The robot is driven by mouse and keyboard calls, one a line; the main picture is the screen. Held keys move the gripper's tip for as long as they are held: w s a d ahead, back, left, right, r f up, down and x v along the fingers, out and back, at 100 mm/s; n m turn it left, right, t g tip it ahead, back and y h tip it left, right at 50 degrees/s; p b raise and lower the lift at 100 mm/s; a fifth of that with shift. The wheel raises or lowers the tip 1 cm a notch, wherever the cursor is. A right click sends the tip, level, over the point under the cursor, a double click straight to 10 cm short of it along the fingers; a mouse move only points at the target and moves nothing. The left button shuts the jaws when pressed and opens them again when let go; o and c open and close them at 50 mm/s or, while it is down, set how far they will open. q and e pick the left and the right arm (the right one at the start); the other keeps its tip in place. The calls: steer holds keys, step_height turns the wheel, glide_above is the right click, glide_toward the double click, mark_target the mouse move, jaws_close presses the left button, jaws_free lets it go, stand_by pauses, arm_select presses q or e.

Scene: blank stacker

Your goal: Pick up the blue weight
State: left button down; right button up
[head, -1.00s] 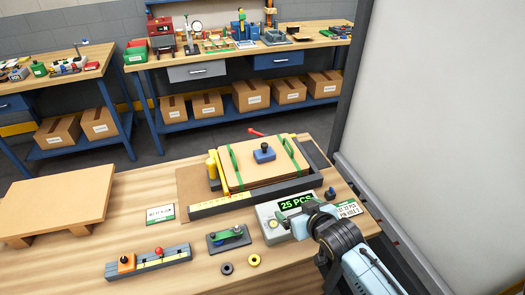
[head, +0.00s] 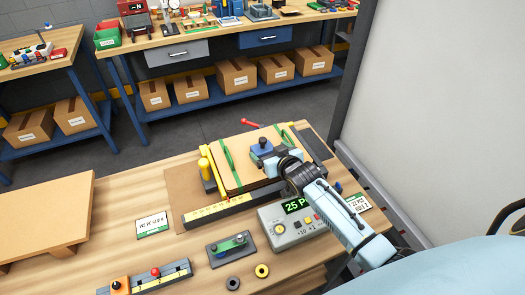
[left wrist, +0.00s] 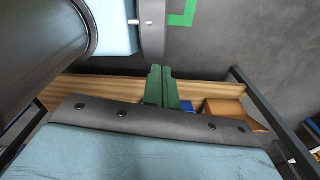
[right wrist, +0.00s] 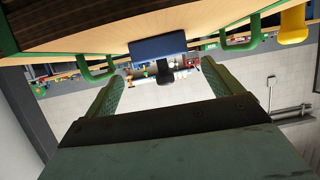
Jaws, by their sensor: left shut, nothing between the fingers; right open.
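The blue weight (head: 263,149), a blue block with a black knob, sits on the tan stack of blanks (head: 245,178) in the head view. My right gripper (head: 274,161) is open close beside it, partly covering it. In the right wrist view the blue weight (right wrist: 158,47) appears upside down, with its black knob between the lines of the two open fingers (right wrist: 163,74). I cannot tell whether a finger touches it. My left gripper (left wrist: 161,88) is shut and empty in the left wrist view, away from the weight; it is not in the head view.
A wooden platform (head: 45,212) is at left.

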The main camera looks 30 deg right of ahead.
mark_target(264, 147)
steer(key=shift+x, duration=0.8)
steer(key=x, duration=0.3)
steer(key=shift+a+f+b, duration=0.15)
steer(key=shift+f+b, duration=0.15)
steer(key=shift+b, duration=0.05)
steer(key=shift+w+f, duration=0.15)
steer(key=shift+w, duration=0.2)
arm_select(q)
steer(key=shift+w+f, duration=0.25)
steer(key=shift+w, duration=0.2)
steer(key=shift+w+f, duration=0.2)
steer(key=shift+w, duration=0.25)
arm_select(e)
steer(key=c, duration=1.7)
arm_select(q)
steer(key=shift+w+d, duration=0.1)
arm_select(e)
steer(key=shift+w+r, duration=0.1)
steer(key=shift+r, duration=0.15)
